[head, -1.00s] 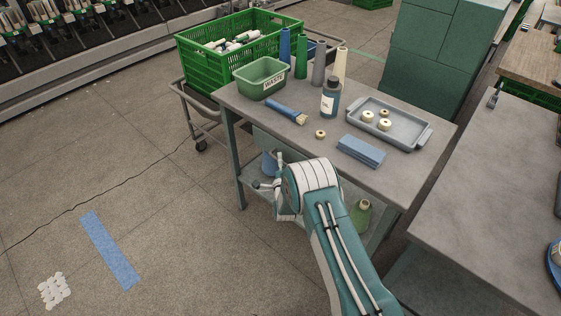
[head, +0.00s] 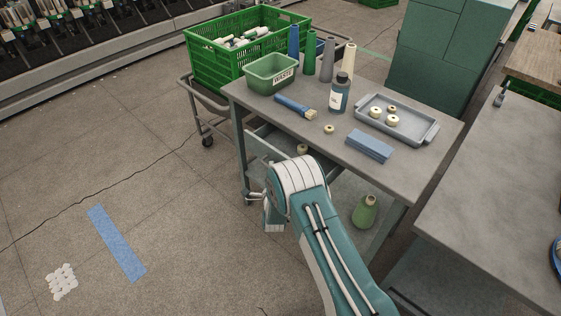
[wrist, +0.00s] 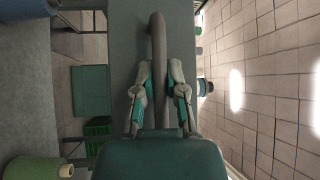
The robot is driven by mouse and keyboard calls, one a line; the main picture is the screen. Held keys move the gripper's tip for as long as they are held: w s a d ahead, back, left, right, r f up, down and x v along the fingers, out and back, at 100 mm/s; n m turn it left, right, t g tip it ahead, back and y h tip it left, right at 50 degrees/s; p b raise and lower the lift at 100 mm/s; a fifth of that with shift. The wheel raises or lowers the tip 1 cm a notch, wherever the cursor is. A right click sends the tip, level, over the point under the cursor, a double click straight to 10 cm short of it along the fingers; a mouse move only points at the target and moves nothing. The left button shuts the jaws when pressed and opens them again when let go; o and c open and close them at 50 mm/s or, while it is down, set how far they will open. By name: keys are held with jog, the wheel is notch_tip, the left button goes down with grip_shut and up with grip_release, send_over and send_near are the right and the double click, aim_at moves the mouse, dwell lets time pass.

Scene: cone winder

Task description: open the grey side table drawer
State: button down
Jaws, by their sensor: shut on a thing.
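The grey side table (head: 290,128) stands in the middle of the head view. Its drawer (head: 264,143) juts out below the tabletop on the near side, partly open, and a small pale spool (head: 303,149) shows there. My arm hides much of the drawer. In the wrist view the grey drawer front (wrist: 124,40) runs behind a curved grey handle (wrist: 157,35). My gripper (wrist: 161,75) has a finger on each side of this handle and is shut on it. In the head view my gripper (head: 254,196) is partly hidden by my own wrist.
The tabletop holds a green waste bin (head: 272,72), a blue brush (head: 293,105), a bottle (head: 339,95), folded blue cloths (head: 369,146) and a tray (head: 417,131). A green cone (head: 364,211) is on the lower shelf. Another table (head: 500,180) stands close at right. The floor at left is mostly clear.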

jog(key=s+a, duration=0.9)
jog(key=s, duration=0.3)
jog(key=shift+s+a+f, duration=0.25)
jog(key=shift+s+f, duration=0.1)
jog(key=c, duration=0.7)
grip_release()
jog(key=shift+w+r, duration=0.1)
jog(key=s, duration=0.4)
jog(key=s+d+f, duration=0.1)
jog(key=s, duration=0.6)
jog(key=shift+s+d+f, duration=0.2)
jog(key=shift+s+f, duration=0.1)
jog(key=shift+s, duration=0.1)
